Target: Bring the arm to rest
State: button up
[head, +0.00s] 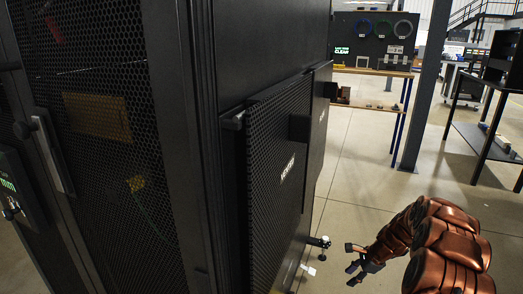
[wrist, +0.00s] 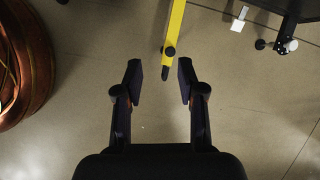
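My gripper (head: 352,266) is low at the lower right of the head view, on the end of my copper-coloured arm, right of the black rack cabinet. In the wrist view my gripper (wrist: 160,82) has its two dark fingers spread apart, with bare floor between them and nothing held. The arm is bent, and its gripper points left towards the cabinet's foot in the head view.
The black mesh rack cabinet (head: 222,120) fills the left. A yellow bar (wrist: 174,30) with a dark end lies beyond the fingertips. A caster (wrist: 285,44) is at upper right. A grey post (head: 425,85), a workbench (head: 372,72) and a black table (head: 490,145) stand behind. Floor between is clear.

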jog(key=s+a+r+n+g+p, duration=0.1)
jog(key=s+a+r+n+p, duration=0.3)
jog(key=r, duration=0.7)
jog(key=s+a+r+n+p, duration=0.3)
jog(key=s+a+r+p, duration=0.25)
jog(key=r, duration=0.55)
jog(key=s+a+r+n+g+p, duration=0.1)
jog(key=s+a+r+n+p, duration=0.35)
jog(key=r, duration=0.65)
jog(key=s+r+n+h+p, duration=0.2)
jog(key=s+r+n+p, duration=0.2)
jog(key=s+r+p, duration=0.3)
jog(key=s+r+n+g+h+p, duration=0.1)
jog(key=s+r+n+p, duration=0.3)
jog(key=s+r, duration=1.1)
jog(key=s+h+p, duration=0.1)
jog(key=s+p, duration=0.2)
jog(key=s, duration=0.5)
jog(key=shift+s+d+r+g+h, duration=0.2)
jog(key=shift+s+g+h, duration=0.1)
jog(key=shift+s, duration=0.1)
jog(key=shift+o, duration=0.3)
jog(key=shift+a, duration=0.1)
